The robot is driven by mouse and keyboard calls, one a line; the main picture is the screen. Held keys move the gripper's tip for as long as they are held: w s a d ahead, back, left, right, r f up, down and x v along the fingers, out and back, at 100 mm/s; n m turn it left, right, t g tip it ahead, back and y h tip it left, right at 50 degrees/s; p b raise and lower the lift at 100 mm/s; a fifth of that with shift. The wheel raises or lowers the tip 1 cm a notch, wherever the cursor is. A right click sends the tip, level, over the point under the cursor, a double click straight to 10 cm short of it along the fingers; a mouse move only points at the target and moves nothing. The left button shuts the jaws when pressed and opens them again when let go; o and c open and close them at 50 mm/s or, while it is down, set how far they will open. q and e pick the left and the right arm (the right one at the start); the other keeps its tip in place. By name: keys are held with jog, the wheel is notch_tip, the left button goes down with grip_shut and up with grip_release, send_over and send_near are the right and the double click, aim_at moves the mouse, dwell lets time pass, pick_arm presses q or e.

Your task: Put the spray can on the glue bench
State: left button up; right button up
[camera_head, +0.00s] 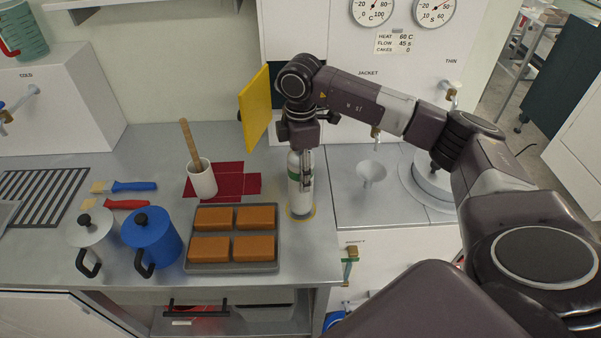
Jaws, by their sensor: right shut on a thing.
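The spray can (294,201) is a white cylinder with a green band. It is upright at the right edge of the grey metal bench top (140,270), which I take to be the glue bench. Its base is at a yellow ring marked on the surface; I cannot tell whether it touches or hovers just above. My right gripper (306,165) points down from above and is shut on the can, hiding its top. My left gripper is not in view.
A dark tray (232,268) of orange-brown blocks lies left of the can. A yellow panel (255,108) sticks out behind the can.

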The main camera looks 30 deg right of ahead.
jog(key=shift+f, duration=0.6)
jog(key=o, duration=1.5)
jog(key=shift+f, duration=0.15)
